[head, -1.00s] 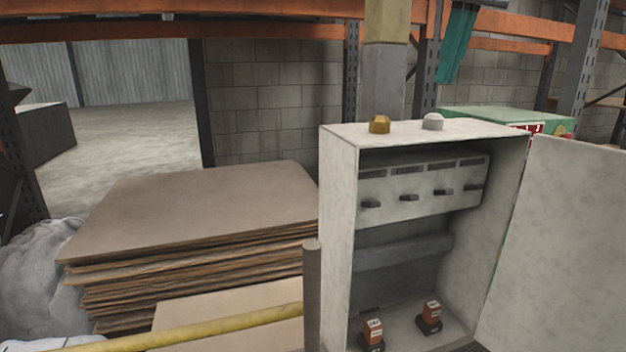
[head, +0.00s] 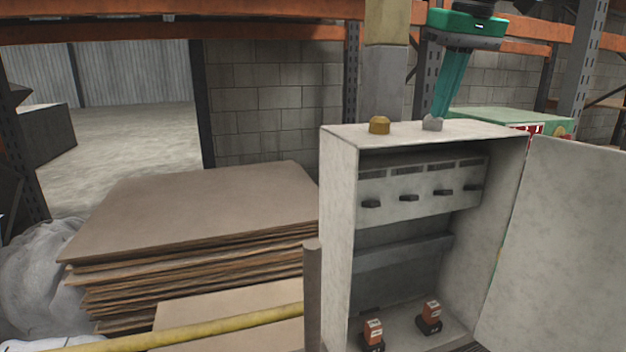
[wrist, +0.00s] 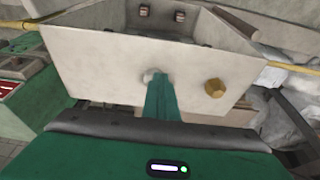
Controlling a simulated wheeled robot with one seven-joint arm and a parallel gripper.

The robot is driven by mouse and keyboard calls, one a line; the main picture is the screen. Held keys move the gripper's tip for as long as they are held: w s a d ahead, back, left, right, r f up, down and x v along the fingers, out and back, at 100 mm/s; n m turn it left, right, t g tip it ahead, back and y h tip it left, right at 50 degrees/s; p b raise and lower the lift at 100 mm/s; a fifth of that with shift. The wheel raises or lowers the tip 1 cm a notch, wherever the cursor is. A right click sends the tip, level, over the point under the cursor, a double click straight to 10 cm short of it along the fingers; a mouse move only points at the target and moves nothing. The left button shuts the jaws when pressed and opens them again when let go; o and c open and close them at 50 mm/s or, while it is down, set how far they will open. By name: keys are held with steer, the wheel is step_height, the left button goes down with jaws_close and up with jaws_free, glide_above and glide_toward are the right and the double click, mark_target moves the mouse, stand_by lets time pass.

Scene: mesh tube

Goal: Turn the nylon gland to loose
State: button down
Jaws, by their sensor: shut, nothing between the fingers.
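The pale grey-white nylon gland (head: 430,125) stands on top of the grey enclosure (head: 338,150), right of a brass gland (head: 379,125). In the wrist view the nylon gland (wrist: 149,74) is partly hidden behind my fingers, and the brass gland (wrist: 214,88) is to the right. My teal gripper (head: 439,114) points down, its fingers together and empty. The fingertips (wrist: 158,76) are right at the nylon gland, overlapping its right side in the head view. I cannot tell whether they touch it or are just beside it.
The enclosure's door (head: 565,240) stands open to the right. Inside are a row of breakers (head: 425,192) and two small red-orange devices (head: 431,311). Stacked boards (head: 190,215) lie to the left. A green case (head: 500,117) is behind the enclosure.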

steer(key=shift+d+f+g, duration=0.3)
steer(key=shift+d+f, duration=0.15)
steer(key=shift+f, duration=0.25)
stand_by(1.9)
steer(key=shift+d, duration=0.25)
steer(key=shift+s+d+r, duration=0.1)
steer(key=shift+d+r, duration=0.05)
steer(key=shift+d, duration=0.05)
steer(key=shift+r, duration=0.1)
stand_by(0.6)
